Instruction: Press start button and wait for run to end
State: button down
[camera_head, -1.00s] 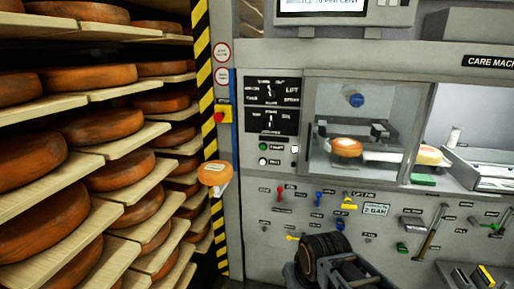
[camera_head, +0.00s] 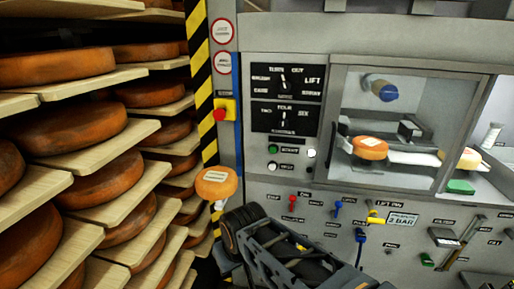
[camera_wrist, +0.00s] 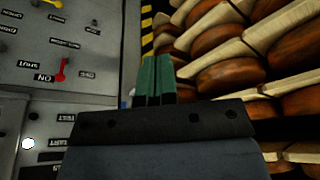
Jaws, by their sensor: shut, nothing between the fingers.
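On the grey machine's control panel, a green button (camera_head: 272,149) sits beside a small label that looks like START. In the head view my dark wrist and arm show below the panel; the fingertips are not clear. A pale round button (camera_wrist: 28,143) shows at the left of the wrist view.
Racks of orange cheese wheels (camera_head: 80,76) on wooden boards fill the left. A labelled cheese wheel (camera_head: 216,183) sits beside the striped post (camera_head: 198,60). A red stop button (camera_head: 220,115) is on a yellow box. Small levers, one red (camera_head: 292,203), line the panel below.

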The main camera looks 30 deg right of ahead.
aim_at(273, 150)
jog(key=w+d+r+m+t, duration=0.2)
jog(key=w+d+m+t, duration=0.3)
jog(key=w+d+t, duration=0.3)
jog(key=w+d+r+m+t+b, duration=0.1)
jog(key=w+d+r+m+t, duration=0.2)
jog(key=w+d+m+t, duration=0.3)
jog(key=shift+w+d+r+m+t, duration=0.25)
jog(key=shift+w+d+t, duration=1.25)
jog(key=shift+w+d, duration=2.4)
jog(key=shift+s+d, duration=0.55)
jog(key=shift+s, duration=0.1)
jog(key=shift+w+d+p, duration=0.3)
jog(key=shift+w+d, duration=2.75)
jog(key=shift+w, duration=0.1)
jog(key=shift+w+d, duration=0.15)
